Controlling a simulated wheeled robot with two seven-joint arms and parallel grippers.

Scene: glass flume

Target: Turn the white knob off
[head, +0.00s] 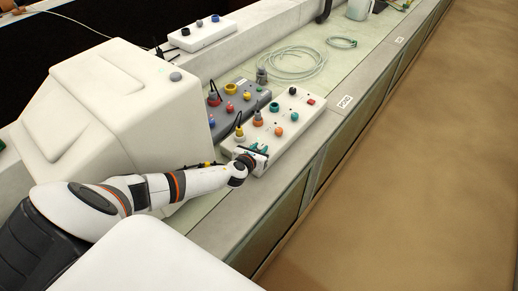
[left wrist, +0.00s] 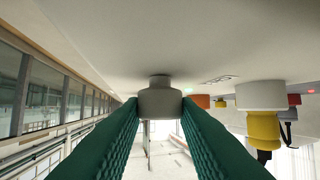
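The white control box (head: 301,108) carries several coloured knobs and buttons along its top. My left gripper (head: 256,151) is at the near end of this box. In the left wrist view, a pale grey-white round knob (left wrist: 160,103) on a short stem sits between the two green fingertips of my left gripper (left wrist: 160,110). The fingertips lie close against both its sides and look shut on it. In the head view the gripper hides this knob. My right gripper is not in view.
A grey box (head: 240,103) with coloured knobs lies beside the white one. A large white housing (head: 110,95) stands to the left. A yellow knob (left wrist: 263,128) is right of my fingers. A coiled hose (head: 292,64) lies behind. Right of the ledge is brown floor (head: 420,160).

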